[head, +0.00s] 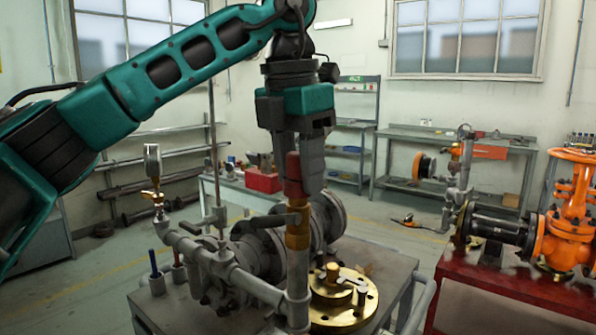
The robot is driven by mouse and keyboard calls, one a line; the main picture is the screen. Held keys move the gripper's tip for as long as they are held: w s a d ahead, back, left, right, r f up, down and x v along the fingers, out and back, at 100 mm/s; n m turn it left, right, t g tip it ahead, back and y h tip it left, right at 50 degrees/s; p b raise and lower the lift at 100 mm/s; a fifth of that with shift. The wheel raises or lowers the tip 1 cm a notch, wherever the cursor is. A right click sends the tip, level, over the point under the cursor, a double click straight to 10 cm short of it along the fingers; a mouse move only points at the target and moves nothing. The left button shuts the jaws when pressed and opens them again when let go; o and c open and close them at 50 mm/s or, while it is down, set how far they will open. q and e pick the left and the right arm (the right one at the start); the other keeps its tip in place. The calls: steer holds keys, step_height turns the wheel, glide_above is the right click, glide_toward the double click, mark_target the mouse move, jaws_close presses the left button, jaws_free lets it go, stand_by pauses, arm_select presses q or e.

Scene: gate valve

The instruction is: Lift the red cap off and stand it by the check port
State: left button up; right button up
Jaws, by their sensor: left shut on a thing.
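The red cap (293,174) is upright in the middle of the head view, between the fingers of my left gripper (305,168). The gripper points down and is shut on the cap, hiding part of it. The cap's lower end is at the top of a brass fitting (298,230) on a grey vertical pipe; I see no clear gap between them. I cannot tell for sure which part is the check port. My right gripper is not in view.
An orange gate valve (575,215) stands on a red bench (500,295) at the right. Bare bench top shows right of the pipework.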

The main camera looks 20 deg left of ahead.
arm_select(q)
step_height(320, 180, up, 9)
steer(key=p, duration=0.2)
steer(key=shift+r+p, duration=0.2)
steer(key=shift+p, duration=0.15)
steer(key=shift+r, duration=2.55)
steer(key=shift+s, duration=0.1)
